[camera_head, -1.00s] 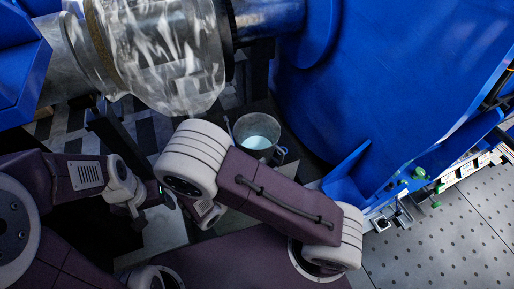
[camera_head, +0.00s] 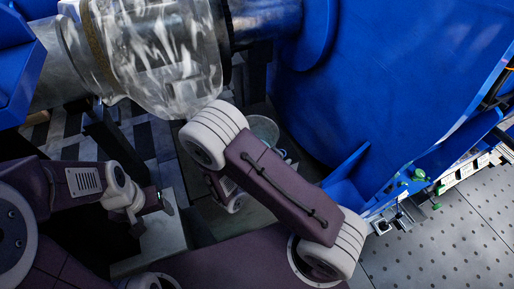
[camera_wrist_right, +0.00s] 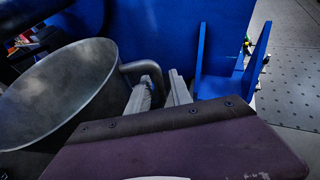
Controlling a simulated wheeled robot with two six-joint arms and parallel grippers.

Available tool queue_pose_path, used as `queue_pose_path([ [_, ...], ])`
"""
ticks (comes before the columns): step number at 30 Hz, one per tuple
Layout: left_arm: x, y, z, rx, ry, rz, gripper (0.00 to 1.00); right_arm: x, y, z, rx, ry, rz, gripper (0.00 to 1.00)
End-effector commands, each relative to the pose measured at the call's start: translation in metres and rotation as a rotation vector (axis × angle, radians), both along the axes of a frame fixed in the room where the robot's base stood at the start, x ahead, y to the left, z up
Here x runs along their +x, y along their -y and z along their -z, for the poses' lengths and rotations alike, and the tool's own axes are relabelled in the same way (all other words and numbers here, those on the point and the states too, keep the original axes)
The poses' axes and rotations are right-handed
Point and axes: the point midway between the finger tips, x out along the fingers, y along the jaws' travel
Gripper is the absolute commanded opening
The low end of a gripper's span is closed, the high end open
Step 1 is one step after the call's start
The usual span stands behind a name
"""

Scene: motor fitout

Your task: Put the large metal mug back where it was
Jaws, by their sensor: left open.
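The large metal mug (camera_head: 263,127) stands upright on the dark surface beside the blue housing, partly hidden by my right arm in the head view. In the right wrist view the grey mug (camera_wrist_right: 60,92) fills the left side, its open rim facing up. Its handle (camera_wrist_right: 133,68) reaches over to my right gripper (camera_wrist_right: 160,88) and passes between the two fingers. Whether they press on it cannot be made out. In the head view my right fingers are mostly hidden behind the arm. My left gripper (camera_head: 163,203) is open and empty, left of the mug and apart from it.
A large blue housing (camera_head: 390,80) rises close behind and right of the mug, with a blue bracket (camera_wrist_right: 228,75) near my right fingers. A clear cylinder (camera_head: 160,50) hangs above to the left. A perforated metal floor (camera_head: 440,235) lies at the right.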

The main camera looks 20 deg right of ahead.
Motion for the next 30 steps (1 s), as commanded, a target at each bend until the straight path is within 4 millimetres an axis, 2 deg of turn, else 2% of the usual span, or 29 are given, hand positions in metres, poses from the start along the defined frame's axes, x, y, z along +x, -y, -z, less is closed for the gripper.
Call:
queue_pose_path([
  [1,0.0000,0.0000,0.0000,0.000,0.000,0.000,0.69,0.0000,-0.0001,0.0000,0.000,0.000,0.000,0.08],
  [2,0.0000,0.0000,0.0000,0.000,0.000,0.000,0.69,0.0000,-0.0001,0.0000,0.000,0.000,0.000,0.00],
  [30,0.0000,0.0000,0.0001,0.000,0.000,0.000,0.69,-0.0003,-0.0003,0.0004,-0.001,-0.003,-0.001,0.00],
])
